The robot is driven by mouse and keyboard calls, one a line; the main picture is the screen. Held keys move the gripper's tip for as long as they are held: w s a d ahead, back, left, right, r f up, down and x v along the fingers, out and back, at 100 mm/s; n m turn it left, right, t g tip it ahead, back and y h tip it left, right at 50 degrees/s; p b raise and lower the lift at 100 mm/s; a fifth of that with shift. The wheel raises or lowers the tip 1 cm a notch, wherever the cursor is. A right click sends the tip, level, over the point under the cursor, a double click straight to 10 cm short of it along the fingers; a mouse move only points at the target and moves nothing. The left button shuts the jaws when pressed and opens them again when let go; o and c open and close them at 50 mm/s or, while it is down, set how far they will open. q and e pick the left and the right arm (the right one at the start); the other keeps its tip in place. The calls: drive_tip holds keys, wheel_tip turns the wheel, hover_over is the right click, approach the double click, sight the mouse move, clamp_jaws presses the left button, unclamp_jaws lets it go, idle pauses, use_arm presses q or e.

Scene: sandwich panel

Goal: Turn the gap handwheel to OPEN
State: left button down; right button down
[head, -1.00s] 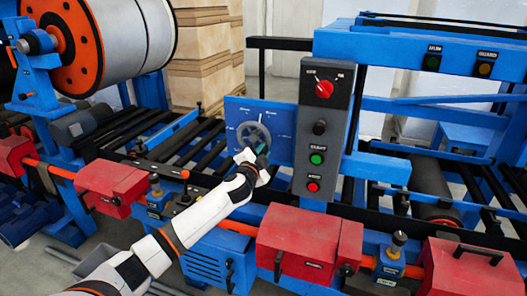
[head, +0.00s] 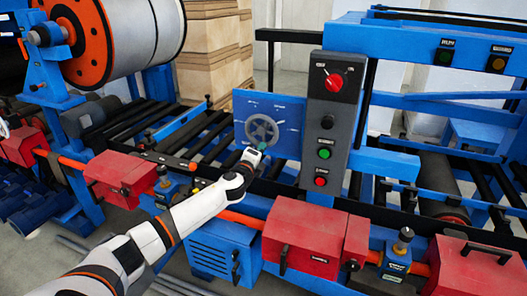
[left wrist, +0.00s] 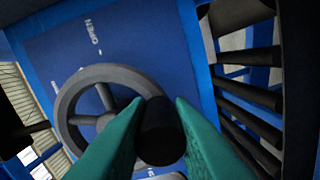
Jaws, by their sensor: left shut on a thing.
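The gap handwheel (head: 262,130) is a grey spoked wheel on a blue panel (head: 291,108). It also shows in the left wrist view (left wrist: 68,96), with a dark round handle (left wrist: 160,138) standing out from its rim. My left gripper (head: 254,154) is at the lower edge of the wheel. In the left wrist view its green fingers (left wrist: 158,128) are shut on the handle, one on each side. An OPEN label (left wrist: 91,38) shows on the panel beyond the wheel, tilted in that view. My right gripper is not in view.
Red boxes (head: 305,235) line the front rail. Black rollers (head: 150,125) lie left of the panel.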

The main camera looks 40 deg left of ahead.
use_arm(q)
drive_tip(key=shift+s+a+f+m+p, duration=0.15)
drive_tip(key=shift+a+m, duration=0.35)
drive_tip(key=shift+m, duration=0.55)
drive_tip(key=shift+s+a+f+m+p, duration=0.15)
drive_tip(key=shift+a+m, duration=0.3)
drive_tip(key=shift+m, duration=0.6)
drive_tip(key=shift+r, duration=0.15)
drive_tip(key=c, duration=1.3)
unclamp_jaws()
drive_tip(key=shift+a, duration=0.15)
drive_tip(key=shift+r, duration=0.1)
drive_tip(key=shift+b+v, duration=1.6)
drive_tip(key=shift+v, duration=4.4)
